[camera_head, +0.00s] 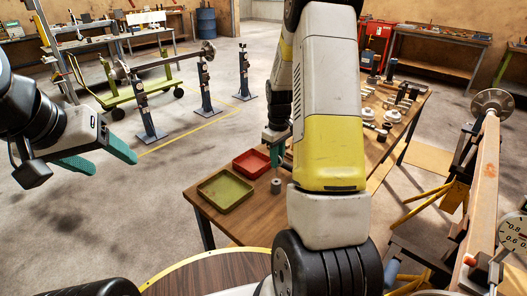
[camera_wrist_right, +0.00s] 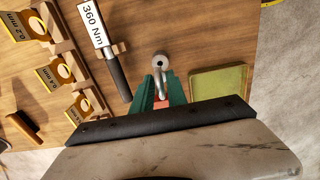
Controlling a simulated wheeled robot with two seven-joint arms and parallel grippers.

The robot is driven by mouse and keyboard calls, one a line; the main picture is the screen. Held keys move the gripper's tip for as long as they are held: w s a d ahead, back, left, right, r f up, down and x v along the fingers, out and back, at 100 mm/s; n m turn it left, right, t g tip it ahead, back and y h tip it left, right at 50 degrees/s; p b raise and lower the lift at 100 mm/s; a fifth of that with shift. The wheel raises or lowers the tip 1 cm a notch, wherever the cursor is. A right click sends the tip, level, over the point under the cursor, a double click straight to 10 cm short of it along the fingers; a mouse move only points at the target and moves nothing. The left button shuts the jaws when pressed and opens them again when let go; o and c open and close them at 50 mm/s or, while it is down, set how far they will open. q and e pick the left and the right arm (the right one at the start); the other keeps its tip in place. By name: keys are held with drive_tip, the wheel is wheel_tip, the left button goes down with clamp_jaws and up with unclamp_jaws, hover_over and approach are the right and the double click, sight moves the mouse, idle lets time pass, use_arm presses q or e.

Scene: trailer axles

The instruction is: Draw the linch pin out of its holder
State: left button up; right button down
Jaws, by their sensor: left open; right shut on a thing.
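My right gripper (camera_head: 276,150) is over the near part of the wooden table, pointing down at a small grey round holder (camera_head: 276,186). In the right wrist view my right gripper's green fingers (camera_wrist_right: 161,84) are closed on the linch pin (camera_wrist_right: 161,88), a grey metal loop between the fingertips. The grey round holder (camera_wrist_right: 160,61) lies just beyond the tips. How much of the pin's shank is inside the holder cannot be told. My left gripper (camera_head: 106,158) is open and empty, over the floor at the left, away from the table.
A green tray (camera_head: 221,204) and a red tray (camera_head: 239,172) lie beside the holder. A torque wrench marked 360 Nm (camera_wrist_right: 116,74) and a wooden rack (camera_wrist_right: 88,62) with yellow-tagged gauges are close by. My right arm hides part of the table. A rusty axle (camera_head: 484,190) stands at right.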

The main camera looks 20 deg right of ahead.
drive_tip(key=shift+r, duration=1.65)
drive_tip(key=shift+a, duration=0.1)
